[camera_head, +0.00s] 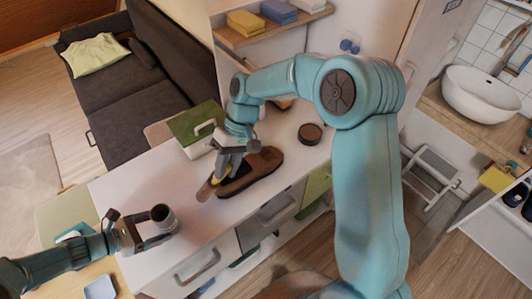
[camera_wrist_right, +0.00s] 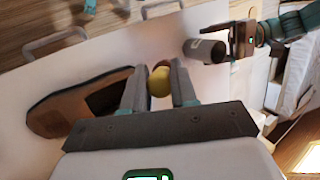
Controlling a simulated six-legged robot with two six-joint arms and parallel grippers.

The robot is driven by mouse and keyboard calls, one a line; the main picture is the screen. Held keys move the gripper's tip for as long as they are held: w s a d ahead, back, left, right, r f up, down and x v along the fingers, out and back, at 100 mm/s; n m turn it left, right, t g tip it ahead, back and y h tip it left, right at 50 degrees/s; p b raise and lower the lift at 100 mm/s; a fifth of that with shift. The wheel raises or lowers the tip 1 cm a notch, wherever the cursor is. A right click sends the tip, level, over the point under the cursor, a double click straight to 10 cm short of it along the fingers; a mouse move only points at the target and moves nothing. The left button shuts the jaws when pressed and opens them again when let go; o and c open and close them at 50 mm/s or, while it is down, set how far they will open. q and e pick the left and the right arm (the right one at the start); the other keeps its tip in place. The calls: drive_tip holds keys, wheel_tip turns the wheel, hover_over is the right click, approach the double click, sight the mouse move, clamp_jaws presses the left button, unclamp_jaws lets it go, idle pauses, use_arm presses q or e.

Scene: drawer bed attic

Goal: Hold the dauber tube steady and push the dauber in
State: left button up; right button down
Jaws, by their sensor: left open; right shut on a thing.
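The dauber tube (camera_head: 161,219) is a dark cylinder with an open end on the white top at the lower left. It also shows in the right wrist view (camera_wrist_right: 203,50). My left gripper (camera_head: 146,234) is open at the tube; whether its fingers touch the tube I cannot tell. My right gripper (camera_head: 222,170) is shut on the dauber (camera_head: 206,190), to the right of and behind the tube. In the right wrist view the dauber (camera_wrist_right: 159,82) shows a yellow part between the fingers; its far end is partly hidden. The two pieces are apart.
A brown shoe (camera_head: 262,165) lies just beside my right gripper. A round dark tin (camera_head: 310,133) and a green box (camera_head: 196,122) stand further back on the white top. Drawers with handles (camera_head: 198,268) front it. The top between tube and shoe is clear.

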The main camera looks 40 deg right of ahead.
use_arm(q)
drive_tip(key=shift+x, duration=0.9)
use_arm(e)
drive_tip(key=shift+w+a, duration=0.1)
use_arm(q)
drive_tip(key=shift+d+f, duration=0.25)
drive_tip(key=shift+d, duration=0.15)
drive_tip(key=shift+a, duration=0.1)
drive_tip(key=c, duration=0.6)
drive_tip(key=o, duration=0.9)
drive_tip(key=shift+c, duration=0.2)
